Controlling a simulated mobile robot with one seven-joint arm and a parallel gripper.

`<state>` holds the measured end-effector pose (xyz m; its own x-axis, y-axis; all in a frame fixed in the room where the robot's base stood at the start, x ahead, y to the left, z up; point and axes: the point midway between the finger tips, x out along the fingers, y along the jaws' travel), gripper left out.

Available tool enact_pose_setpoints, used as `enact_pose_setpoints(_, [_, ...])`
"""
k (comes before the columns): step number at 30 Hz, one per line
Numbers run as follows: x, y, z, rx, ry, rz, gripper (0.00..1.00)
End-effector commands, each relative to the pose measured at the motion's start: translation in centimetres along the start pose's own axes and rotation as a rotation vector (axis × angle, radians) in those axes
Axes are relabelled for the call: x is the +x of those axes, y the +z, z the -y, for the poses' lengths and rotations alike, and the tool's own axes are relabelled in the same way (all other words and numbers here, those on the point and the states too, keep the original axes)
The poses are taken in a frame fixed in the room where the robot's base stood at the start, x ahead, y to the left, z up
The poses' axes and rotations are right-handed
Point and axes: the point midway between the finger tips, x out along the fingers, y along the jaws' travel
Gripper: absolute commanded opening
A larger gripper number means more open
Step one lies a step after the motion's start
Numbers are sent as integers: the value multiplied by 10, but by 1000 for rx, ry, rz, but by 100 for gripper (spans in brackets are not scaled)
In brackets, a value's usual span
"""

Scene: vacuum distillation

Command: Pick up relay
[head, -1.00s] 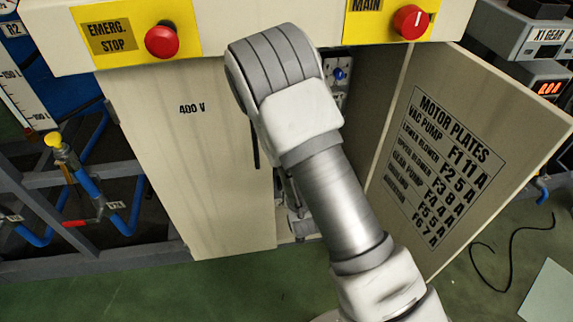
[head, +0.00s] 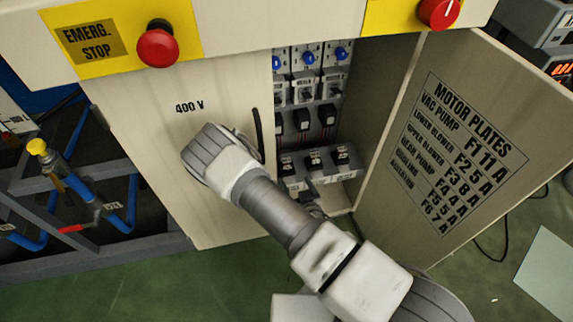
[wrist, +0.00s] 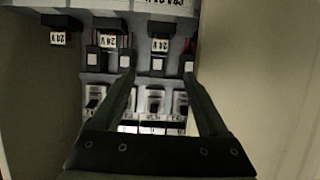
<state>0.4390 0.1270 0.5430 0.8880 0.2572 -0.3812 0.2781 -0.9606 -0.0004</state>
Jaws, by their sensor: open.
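The open cabinet holds a row of black blocks with red wires (head: 303,120) and, below, black blocks on a grey ledge (head: 314,160). Which block is the relay I cannot tell. In the wrist view, upside down, the ledge blocks with white "V" labels (wrist: 160,38) are at the top. The wired blocks (wrist: 126,58) are beneath them. My gripper (wrist: 158,76) is open and empty, its two fingers pointing into the cabinet with tips over the wired row. Contact is not clear. In the head view my arm hides most of the gripper.
The closed 400 V door (head: 185,150) is left of the opening; the open door with the motor plates list (head: 455,150) is right. Emergency stop (head: 157,48) and main switch (head: 437,12) sit above. Breakers (wrist: 155,100) lie between my fingers in the wrist view.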

Motion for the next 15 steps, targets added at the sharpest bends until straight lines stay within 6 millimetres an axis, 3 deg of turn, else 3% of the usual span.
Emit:
enact_pose_setpoints(3, [30,3,1,0,-2,-4,78])
enact_pose_setpoints(9, [69,2,1,0,-1,-2,78])
enact_pose_setpoints(15, [87,1,0,0,1,1,78])
